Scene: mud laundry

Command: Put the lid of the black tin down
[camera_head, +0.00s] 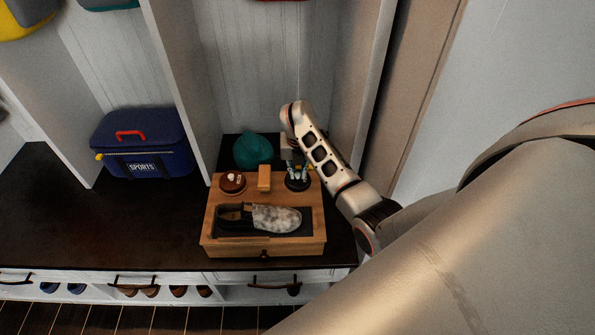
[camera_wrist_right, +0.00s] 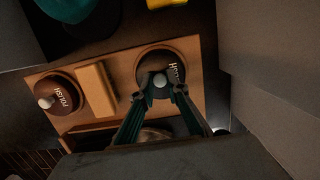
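The black tin (camera_head: 297,184) stands on the right side of the top of a wooden box. In the right wrist view its round dark lid (camera_wrist_right: 147,66) has a pale knob (camera_wrist_right: 160,80) and light lettering. My right gripper (camera_head: 298,174) points down over this tin. In the right wrist view, the right gripper's fingertips (camera_wrist_right: 160,88) are on either side of the knob. I cannot tell whether they press on it, or whether the lid touches the tin. The tin's lower body is mostly hidden. My left gripper is not in view.
The wooden box (camera_head: 215,230) also bears a brown tin (camera_head: 232,183), a wooden block (camera_head: 264,178) and a grey shoe (camera_head: 277,218). A teal object (camera_head: 253,150) is behind it. A blue sports bag (camera_head: 143,140) is at left. The dark bench (camera_head: 110,220) between is clear.

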